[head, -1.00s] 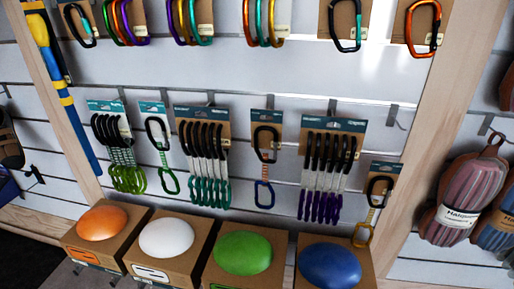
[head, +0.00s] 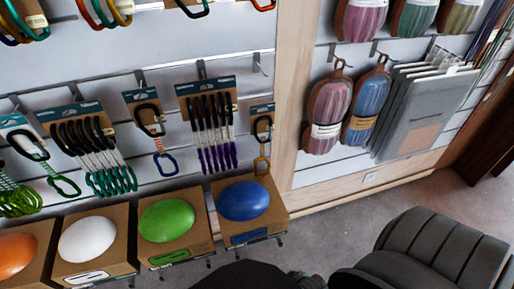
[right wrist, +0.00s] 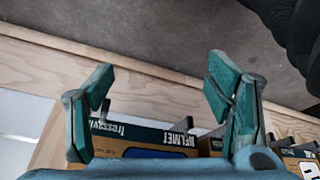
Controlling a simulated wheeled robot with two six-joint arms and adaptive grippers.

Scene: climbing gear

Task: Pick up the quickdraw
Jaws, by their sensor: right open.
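Single quickdraws on cards hang on the wall in the head view: one with a blue lower carabiner (head: 166,164), one with a yellow lower carabiner (head: 262,165) at the right end of the row, and one with a green lower carabiner (head: 67,187) at the left. Multi-packs hang between them, one with purple ends (head: 217,130) and one with teal ends (head: 95,150). My right gripper (right wrist: 160,100) is open and empty in the right wrist view, its teal fingers spread over the edge of a box. No quickdraw shows in that view. My left gripper is not in view.
Boxes topped by blue (head: 244,201), green (head: 167,221), white (head: 88,240) and orange helmets stand below the quickdraws. A wooden post (head: 297,100) separates them from rope bundles (head: 327,115) and grey panels (head: 418,110).

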